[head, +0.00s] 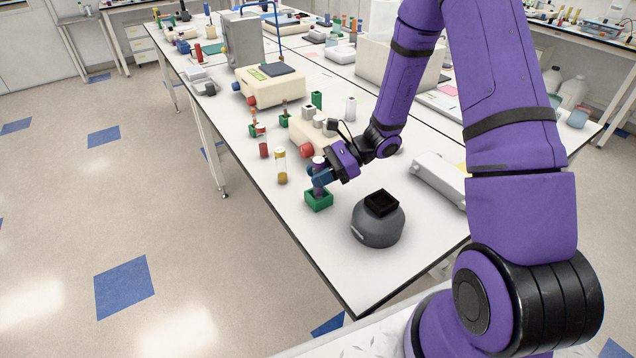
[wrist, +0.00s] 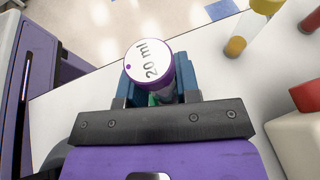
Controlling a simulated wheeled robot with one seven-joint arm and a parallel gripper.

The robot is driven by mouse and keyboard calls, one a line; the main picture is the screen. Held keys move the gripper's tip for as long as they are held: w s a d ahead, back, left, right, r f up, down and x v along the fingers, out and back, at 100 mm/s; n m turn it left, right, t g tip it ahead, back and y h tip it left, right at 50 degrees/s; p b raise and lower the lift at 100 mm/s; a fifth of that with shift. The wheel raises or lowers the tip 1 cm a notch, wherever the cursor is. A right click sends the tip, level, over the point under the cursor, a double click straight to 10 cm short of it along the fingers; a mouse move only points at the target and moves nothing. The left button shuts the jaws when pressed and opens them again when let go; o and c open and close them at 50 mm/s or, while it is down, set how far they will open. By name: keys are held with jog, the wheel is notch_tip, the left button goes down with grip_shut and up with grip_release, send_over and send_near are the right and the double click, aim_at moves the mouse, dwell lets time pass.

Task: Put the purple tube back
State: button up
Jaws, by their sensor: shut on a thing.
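The purple tube (head: 318,184) is upright in the head view, held between the blue fingers of my gripper (head: 321,177). A green holder (head: 318,201) stands on the bench directly below it. The tube's lower end meets or enters the holder; I cannot tell how deep it sits. In the wrist view the tube's white cap with a purple rim (wrist: 149,60) reads "20 ml" and lies between the two blue fingers (wrist: 150,85). A bit of green shows beneath the tube there, and the rest of the holder is hidden.
A grey device with a black top (head: 378,220) stands right of the holder. A yellow-bottomed tube (head: 281,165) stands to the left, with a red cylinder (head: 263,150) behind it. A beige device with a red knob (head: 306,150) is behind my gripper. The bench's front corner is clear.

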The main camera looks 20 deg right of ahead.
jog(key=shift+f, duration=1.4)
jog(key=shift+f, duration=0.15)
jog(key=o, duration=0.8)
